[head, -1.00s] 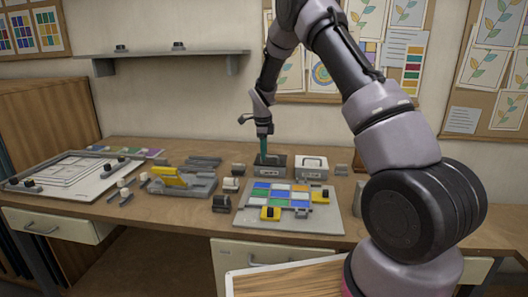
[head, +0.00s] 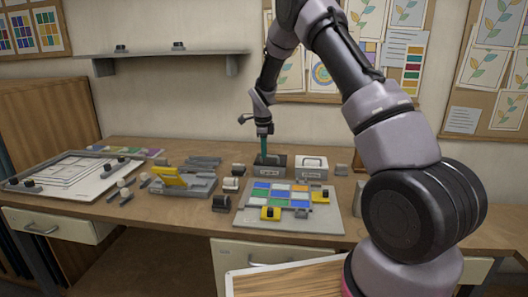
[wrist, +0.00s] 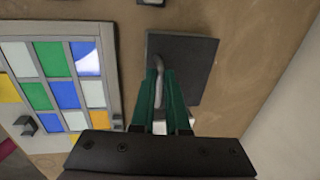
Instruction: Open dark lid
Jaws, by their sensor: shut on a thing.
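The dark box with its dark lid (head: 271,160) stands at the back of the workbench, left of a white box (head: 313,166). My gripper (head: 264,157) points straight down over the dark box. In the wrist view the dark lid (wrist: 191,62) is a flat dark plate with a grey metal handle (wrist: 159,75). The green fingers of my gripper (wrist: 160,92) are shut on that handle. The lid looks seated on its box; any gap under it cannot be made out.
A grey board with a coloured glass grid (head: 285,203) lies in front of the boxes. A grey fixture with a yellow part (head: 184,181) stands to the left. A white framed panel (head: 72,176) lies at far left. A shelf (head: 170,53) is on the wall above.

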